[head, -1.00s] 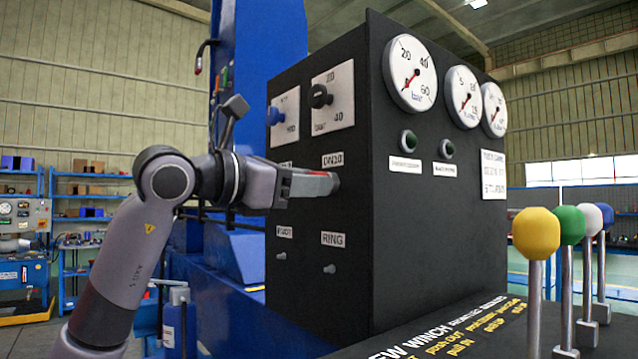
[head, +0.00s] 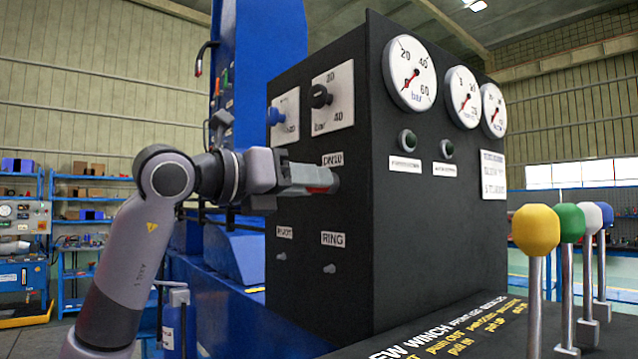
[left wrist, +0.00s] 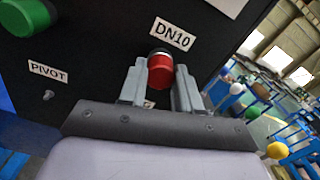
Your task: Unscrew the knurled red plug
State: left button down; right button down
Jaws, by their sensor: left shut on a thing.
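The red plug (left wrist: 160,72) sits at the dark side face of the control cabinet, below the DN10 label (left wrist: 172,35) in the left wrist view. A dark ring shows at its far end, against the panel. My left gripper (left wrist: 160,88) is shut on it, one finger on each side. In the head view my left gripper (head: 312,180) reaches the cabinet's side face from the left, and a little of the red plug (head: 322,188) shows at its fingers. The plug's knurling is too small to tell. My right gripper is in neither view.
Blue and black knobs (head: 321,96) are above the plug on the cabinet (head: 440,240). Small studs labelled PIVOT and RING (head: 332,239) are below. Levers with coloured balls (head: 536,232) stand at the right.

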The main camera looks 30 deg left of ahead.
pick_arm(q)
jog(key=n, duration=0.3)
jog(key=shift+n, duration=0.4)
jog(key=c, duration=0.7)
grip_release()
jog(key=shift+s, duration=0.1)
jog(key=shift+c, duration=0.8)
